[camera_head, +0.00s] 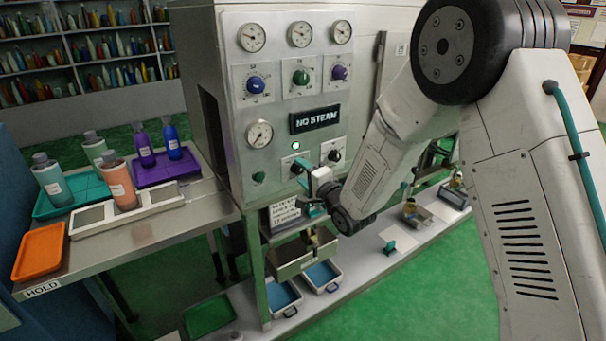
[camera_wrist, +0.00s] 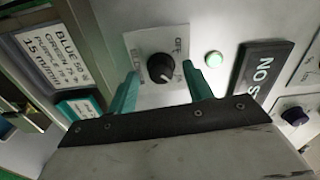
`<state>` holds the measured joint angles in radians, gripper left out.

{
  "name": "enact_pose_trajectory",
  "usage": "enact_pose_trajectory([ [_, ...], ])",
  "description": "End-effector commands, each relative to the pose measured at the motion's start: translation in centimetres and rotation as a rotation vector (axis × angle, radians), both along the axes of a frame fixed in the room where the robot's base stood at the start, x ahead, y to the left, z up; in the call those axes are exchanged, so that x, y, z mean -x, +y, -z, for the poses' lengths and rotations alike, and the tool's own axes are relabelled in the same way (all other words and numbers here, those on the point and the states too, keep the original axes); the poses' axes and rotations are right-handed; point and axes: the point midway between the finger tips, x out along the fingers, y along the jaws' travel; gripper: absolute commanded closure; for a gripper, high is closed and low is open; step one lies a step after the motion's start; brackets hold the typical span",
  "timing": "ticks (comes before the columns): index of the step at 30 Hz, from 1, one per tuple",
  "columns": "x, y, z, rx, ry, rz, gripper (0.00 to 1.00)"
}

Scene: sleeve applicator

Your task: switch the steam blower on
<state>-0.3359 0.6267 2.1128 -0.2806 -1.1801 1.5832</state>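The black rotary knob (camera_wrist: 161,67) sits on a pale plate marked OFF, on the machine's front panel; its pointer mark is at its lower right in the wrist view. In the head view the knob (camera_head: 296,169) is partly hidden by my gripper. My gripper (camera_head: 307,184) is open, with its teal fingers on either side of the knob in the wrist view and a gap on both sides. I cannot tell how far the fingertips reach along the knob. A lit green lamp (camera_wrist: 213,58) is beside the plate. The dark sign (camera_head: 314,118) reads NO STEAM.
Another black knob (camera_head: 334,155) is close to my gripper's right. A printed label (camera_head: 284,212) and blue-lined trays (camera_head: 322,275) are below. Gauges and coloured knobs fill the upper panel. A HOLD table (camera_head: 205,208) with bottles and trays stands left.

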Motion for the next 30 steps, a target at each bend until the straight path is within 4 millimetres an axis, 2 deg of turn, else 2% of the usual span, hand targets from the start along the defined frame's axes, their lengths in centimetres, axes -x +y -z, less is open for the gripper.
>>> enact_pose_trajectory([
  [9, 0.3, -0.2, -0.1, 0.000, -0.001, 0.001, 0.50],
  [21, 5.4, -3.7, 0.0, 0.001, -0.001, 0.001, 0.50],
  [30, 6.5, -4.4, 0.0, 0.000, -0.001, 0.000, 0.50],
])
